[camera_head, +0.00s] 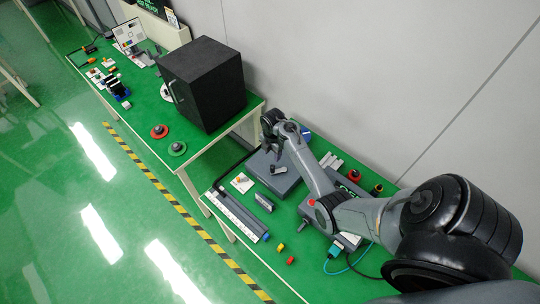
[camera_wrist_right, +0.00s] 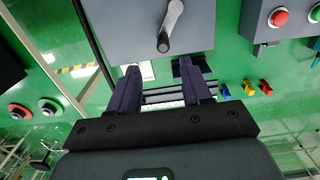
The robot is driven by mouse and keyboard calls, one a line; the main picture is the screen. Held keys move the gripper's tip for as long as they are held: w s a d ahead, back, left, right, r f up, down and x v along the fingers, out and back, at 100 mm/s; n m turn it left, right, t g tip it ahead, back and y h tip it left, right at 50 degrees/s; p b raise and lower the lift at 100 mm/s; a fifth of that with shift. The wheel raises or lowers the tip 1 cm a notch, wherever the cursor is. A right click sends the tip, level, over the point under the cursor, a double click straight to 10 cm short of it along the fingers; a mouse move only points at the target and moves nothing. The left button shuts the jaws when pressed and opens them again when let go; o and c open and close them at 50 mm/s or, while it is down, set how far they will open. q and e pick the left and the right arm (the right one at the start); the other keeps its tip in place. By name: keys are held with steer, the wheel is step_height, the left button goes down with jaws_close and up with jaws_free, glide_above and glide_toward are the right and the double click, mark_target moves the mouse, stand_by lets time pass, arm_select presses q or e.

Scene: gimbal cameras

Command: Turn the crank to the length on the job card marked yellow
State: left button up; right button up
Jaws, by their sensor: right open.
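The crank box (camera_head: 262,180) is a grey block on the green bench, with a crank handle (camera_head: 278,169) on top. In the right wrist view the crank handle (camera_wrist_right: 172,20) is a metal arm running up from its dark hub. A small white card (camera_head: 243,183) lies left of the box; its print is too small to read. My right gripper (camera_head: 270,121) hangs beyond the box, apart from the crank. In the wrist view its two dark fingers (camera_wrist_right: 160,68) are spread and empty. My left gripper is not in view.
A long white-and-grey rail (camera_head: 235,215) lies along the bench's front edge. Small yellow (camera_head: 281,246) and red (camera_head: 291,260) blocks lie near its end. A button box (camera_wrist_right: 262,30) stands beside the crank box. A black cabinet (camera_head: 203,82) stands on the neighbouring bench.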

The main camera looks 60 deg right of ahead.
mark_target(273, 166)
steer(key=f, duration=0.4)
steer(key=f+b, duration=0.1)
steer(key=f, duration=0.4)
steer(key=shift+s+a+f, duration=0.2)
steer(key=shift+f, duration=0.75)
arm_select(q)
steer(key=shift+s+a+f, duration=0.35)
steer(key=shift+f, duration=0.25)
arm_select(e)
jaws_close()
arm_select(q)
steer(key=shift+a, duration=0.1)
